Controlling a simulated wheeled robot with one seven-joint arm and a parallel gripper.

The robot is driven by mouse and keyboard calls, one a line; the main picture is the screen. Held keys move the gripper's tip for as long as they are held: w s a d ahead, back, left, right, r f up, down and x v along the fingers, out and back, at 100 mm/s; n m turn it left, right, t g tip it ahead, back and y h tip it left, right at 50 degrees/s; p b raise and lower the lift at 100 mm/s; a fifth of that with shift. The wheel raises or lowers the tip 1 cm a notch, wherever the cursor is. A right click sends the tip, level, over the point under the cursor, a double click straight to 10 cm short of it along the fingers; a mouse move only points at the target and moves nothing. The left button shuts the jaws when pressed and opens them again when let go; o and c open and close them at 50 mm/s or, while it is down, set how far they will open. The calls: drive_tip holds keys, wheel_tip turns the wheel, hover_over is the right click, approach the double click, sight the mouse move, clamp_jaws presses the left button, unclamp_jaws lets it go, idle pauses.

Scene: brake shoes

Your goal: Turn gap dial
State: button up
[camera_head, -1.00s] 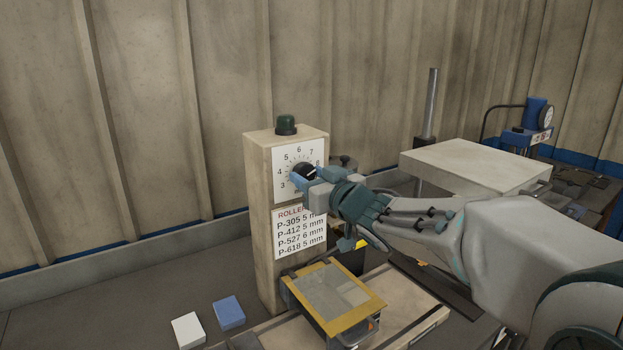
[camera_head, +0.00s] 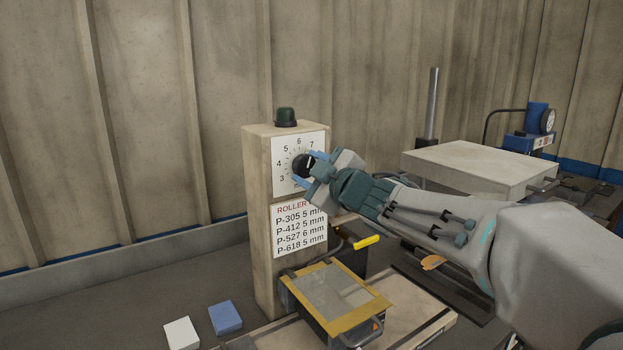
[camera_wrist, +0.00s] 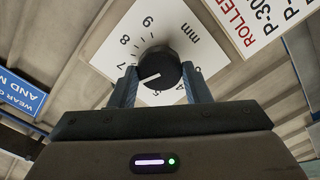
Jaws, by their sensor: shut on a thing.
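The gap dial is a round black knob (camera_head: 301,163) with a white pointer line, on a white scale plate (camera_head: 284,150) numbered in mm. My gripper (camera_head: 305,169) is shut on the knob, its blue fingers on either side. In the wrist view the knob (camera_wrist: 158,70) sits between the two fingertips (camera_wrist: 160,74). The fingers cover part of the scale.
A yellow-framed plate (camera_head: 335,300), white block (camera_head: 181,333) and blue block (camera_head: 225,317) lie below. A pale box (camera_head: 475,165) stands right.

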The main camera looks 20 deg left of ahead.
drive_tip(key=n+b, duration=0.1)
drive_tip(key=n, duration=0.2)
drive_tip(key=n+b, duration=0.2)
drive_tip(key=n, duration=0.1)
drive_tip(key=shift+f+n, duration=0.2)
drive_tip(key=shift+n, duration=0.1)
drive_tip(key=n+b, duration=0.2)
drive_tip(key=n, duration=0.2)
drive_tip(key=shift+n, duration=0.4)
drive_tip(key=shift+n+b, duration=0.3)
drive_tip(key=o, duration=1)
drive_tip(key=shift+s, duration=0.1)
drive_tip(key=shift+r, duration=0.1)
drive_tip(key=v, duration=1.3)
drive_tip(key=shift+s+d, duration=0.2)
drive_tip(key=shift+s, duration=0.05)
